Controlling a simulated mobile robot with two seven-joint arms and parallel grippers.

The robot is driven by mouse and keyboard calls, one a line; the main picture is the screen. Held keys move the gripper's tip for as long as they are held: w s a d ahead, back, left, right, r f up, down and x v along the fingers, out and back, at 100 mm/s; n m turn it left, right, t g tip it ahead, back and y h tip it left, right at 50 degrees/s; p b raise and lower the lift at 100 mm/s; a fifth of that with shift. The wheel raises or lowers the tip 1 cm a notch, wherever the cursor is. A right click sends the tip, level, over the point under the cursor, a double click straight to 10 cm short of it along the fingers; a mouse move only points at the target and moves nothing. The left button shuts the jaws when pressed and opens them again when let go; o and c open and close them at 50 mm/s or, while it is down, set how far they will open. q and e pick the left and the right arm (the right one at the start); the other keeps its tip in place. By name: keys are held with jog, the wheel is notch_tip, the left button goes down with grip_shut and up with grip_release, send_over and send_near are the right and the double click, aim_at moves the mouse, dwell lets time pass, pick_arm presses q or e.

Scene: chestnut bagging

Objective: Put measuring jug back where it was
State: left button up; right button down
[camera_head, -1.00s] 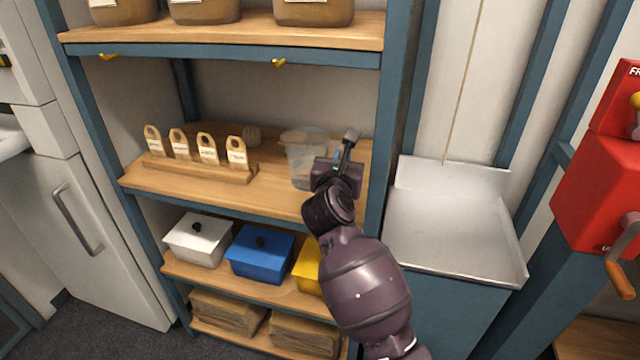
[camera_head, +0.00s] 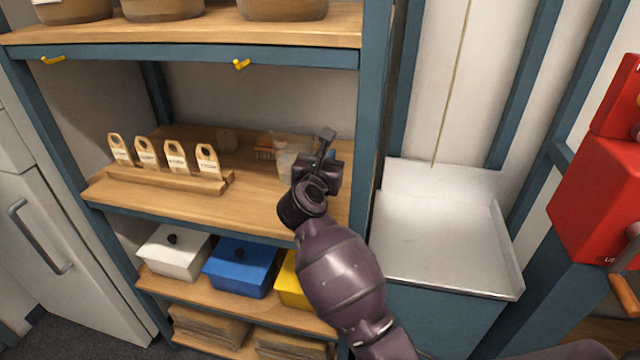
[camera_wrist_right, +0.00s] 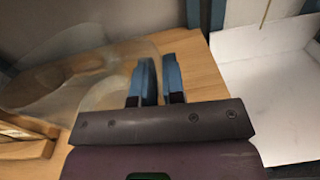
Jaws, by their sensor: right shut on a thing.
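The clear measuring jug (camera_head: 286,162) is at the right end of the middle wooden shelf (camera_head: 245,205), near the right post. My right gripper (camera_head: 322,152) is at its right side, shut on the jug. In the right wrist view the transparent jug (camera_wrist_right: 85,88) lies left of the two blue-grey fingers of my right gripper (camera_wrist_right: 160,78), which stand close together. The gripper and wrist hide part of the jug in the head view. I cannot tell whether its base touches the shelf. My left gripper is not in view.
A wooden rack with several labelled tags (camera_head: 165,180) stands on the left of the middle shelf. Lidded boxes, including a blue one (camera_head: 240,268), sit below. A metal tray (camera_head: 440,235) is right of the post.

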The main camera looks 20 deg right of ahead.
jog(key=shift+f+b, duration=0.45)
jog(key=shift+f, duration=2.4)
jog(key=shift+f, duration=0.1)
jog(key=shift+f, duration=0.1)
jog(key=c, duration=1.2)
grip_release()
